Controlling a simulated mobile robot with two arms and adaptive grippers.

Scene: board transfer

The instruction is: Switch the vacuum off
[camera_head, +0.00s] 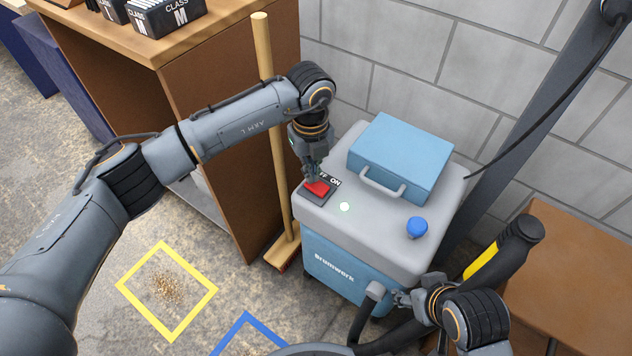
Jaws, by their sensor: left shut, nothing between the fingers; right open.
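My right gripper (398,298) is open at the vacuum's front lower right, close to a grey hose fitting (374,291).
A blue case (402,150) and a blue knob (417,227) are on the vacuum's top. A broom (276,150) leans against the brown cabinet (215,130). A brown table (580,270) stands right. A yellow floor square (133,297) surrounds debris (168,287).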

